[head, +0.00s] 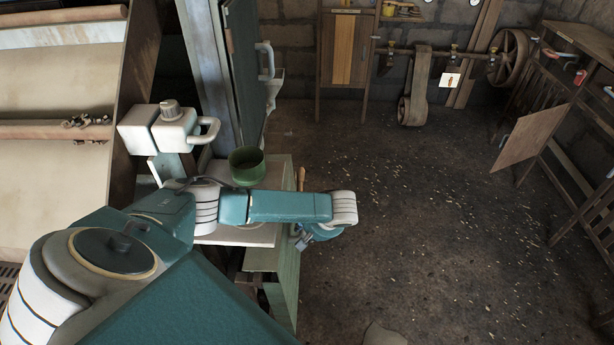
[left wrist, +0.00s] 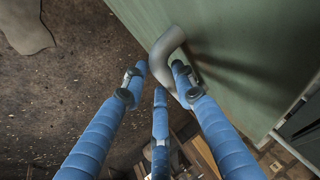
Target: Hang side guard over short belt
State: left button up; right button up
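A flat green panel with a bent grey handle (left wrist: 168,48) fills the right of the left wrist view; it looks like the side guard (left wrist: 235,50). In the head view a green panel (head: 286,285) stands upright below my left wrist. My left gripper (left wrist: 160,72) has its blue fingers spread, with the handle between or just beyond the fingertips; firm contact does not show. In the head view this gripper (head: 305,238) is mostly hidden behind my wrist. A belt (head: 420,72) hangs from the shaft at the back wall; I cannot tell if it is the short one. My right gripper is out of view.
A line shaft (head: 400,50) with a large wheel (head: 508,57) runs along the back wall. A green pot (head: 246,165) stands beside my left arm. A wooden rack (head: 570,165) stands at the right. The floor (head: 420,210) in the middle is mostly clear.

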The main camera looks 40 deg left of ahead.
pick_arm(q)
jog(key=o, duration=0.4)
jog(key=shift+c, duration=0.2)
jog(key=v, duration=1.2)
jog(key=w+d, duration=0.6)
jog(key=d, duration=0.2)
